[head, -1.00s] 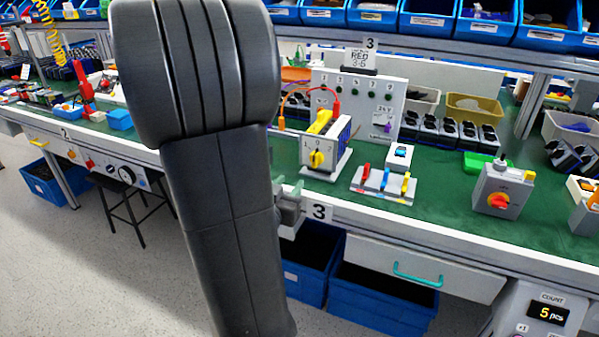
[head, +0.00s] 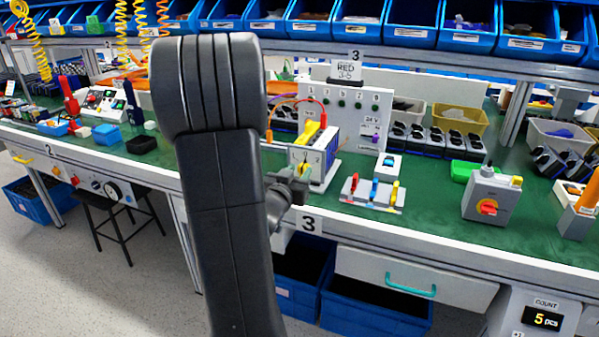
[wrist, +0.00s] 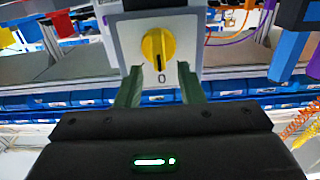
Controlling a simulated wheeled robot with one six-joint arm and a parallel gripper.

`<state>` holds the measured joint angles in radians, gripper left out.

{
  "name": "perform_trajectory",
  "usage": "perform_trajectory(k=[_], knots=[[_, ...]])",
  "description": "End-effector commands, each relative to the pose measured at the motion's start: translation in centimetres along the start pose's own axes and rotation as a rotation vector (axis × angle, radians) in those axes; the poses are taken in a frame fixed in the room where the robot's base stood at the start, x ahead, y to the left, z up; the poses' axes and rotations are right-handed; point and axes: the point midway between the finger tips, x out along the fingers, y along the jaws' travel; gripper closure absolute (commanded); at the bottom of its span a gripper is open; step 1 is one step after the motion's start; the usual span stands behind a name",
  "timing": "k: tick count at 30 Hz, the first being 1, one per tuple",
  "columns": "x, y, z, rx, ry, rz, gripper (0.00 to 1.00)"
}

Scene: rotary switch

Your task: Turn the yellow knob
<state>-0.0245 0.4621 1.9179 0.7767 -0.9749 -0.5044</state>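The yellow knob (wrist: 158,47) sits on the light front plate (wrist: 184,22) of a switch box. In the wrist view its dark pointer mark lines up with the "0" printed on the plate. In the head view the box (head: 331,150) stands at the front of the green bench, with the knob (head: 303,170) partly hidden by my gripper (head: 300,184). In the wrist view my gripper (wrist: 160,88) is open, its two green fingers apart and empty. The fingertips are short of the knob in the picture, one to each side of its line; I see no contact.
A grey panel (head: 368,112) with a red cable stands behind the box. A small stand of coloured levers (head: 372,190) and a grey box with a red-orange knob (head: 488,207) stand to the right. Blue bins (head: 408,24) line the shelf above.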

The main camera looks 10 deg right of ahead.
Motion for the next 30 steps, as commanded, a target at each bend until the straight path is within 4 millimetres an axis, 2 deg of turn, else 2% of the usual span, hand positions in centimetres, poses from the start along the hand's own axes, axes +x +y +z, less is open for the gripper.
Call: perform_trajectory(k=[4,13,18,30], knots=[[1.01,0.01,0.06,0.0,-0.001,0.0,0.65],[1.2,0.0,0.02,0.0,-0.001,-0.001,0.65],[1.18,-0.01,0.02,0.0,-0.001,-0.001,0.99],[1.16,-0.11,-0.07,-0.046,-0.002,-0.001,1.0]])
